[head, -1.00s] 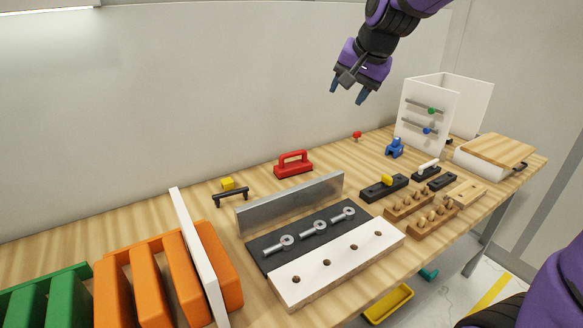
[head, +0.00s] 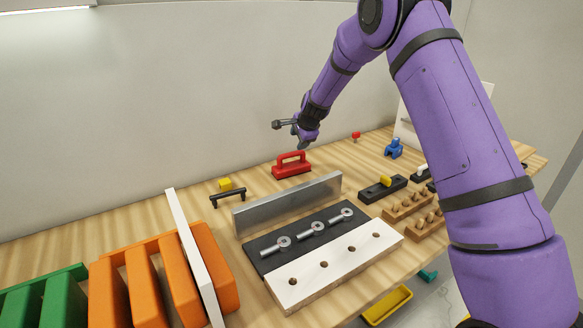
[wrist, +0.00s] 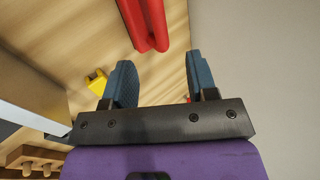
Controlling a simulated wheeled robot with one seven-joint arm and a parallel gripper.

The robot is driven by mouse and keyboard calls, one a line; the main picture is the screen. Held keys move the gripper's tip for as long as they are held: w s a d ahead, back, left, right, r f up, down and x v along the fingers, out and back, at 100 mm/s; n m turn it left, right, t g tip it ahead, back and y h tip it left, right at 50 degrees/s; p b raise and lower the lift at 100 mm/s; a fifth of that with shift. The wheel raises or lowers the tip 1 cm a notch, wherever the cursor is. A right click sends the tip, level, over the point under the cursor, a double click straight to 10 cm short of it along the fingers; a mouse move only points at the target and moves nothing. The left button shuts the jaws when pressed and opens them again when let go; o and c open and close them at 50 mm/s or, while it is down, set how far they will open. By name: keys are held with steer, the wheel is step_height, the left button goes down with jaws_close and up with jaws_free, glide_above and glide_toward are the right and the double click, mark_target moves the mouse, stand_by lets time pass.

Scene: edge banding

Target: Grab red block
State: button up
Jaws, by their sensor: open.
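The red block (head: 291,171) is a flat red base with a raised loop handle, upright on the wooden bench near the back wall. My gripper (head: 305,141) is just above and slightly right of its handle in the head view. In the wrist view my gripper (wrist: 160,75) has its two blue fingers spread with nothing between them. The red block (wrist: 146,22) shows at the top of that view, beyond the fingertips, and its far part is cut off by the frame edge.
A yellow block (head: 224,184) and a black handle (head: 229,197) lie left of the red block. An upright metal plate (head: 288,203) stands in front. A small red knob (head: 356,136) and a blue part (head: 394,148) are to the right. The wall is close behind.

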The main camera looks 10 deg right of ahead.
mark_target(293, 153)
steer(key=x, duration=0.6)
steer(key=shift+f, duration=0.1)
steer(key=shift+d+x, duration=0.15)
steer(key=shift+x, duration=1.2)
steer(key=shift+d+x, duration=0.15)
steer(key=shift+x, duration=1.15)
jaws_close()
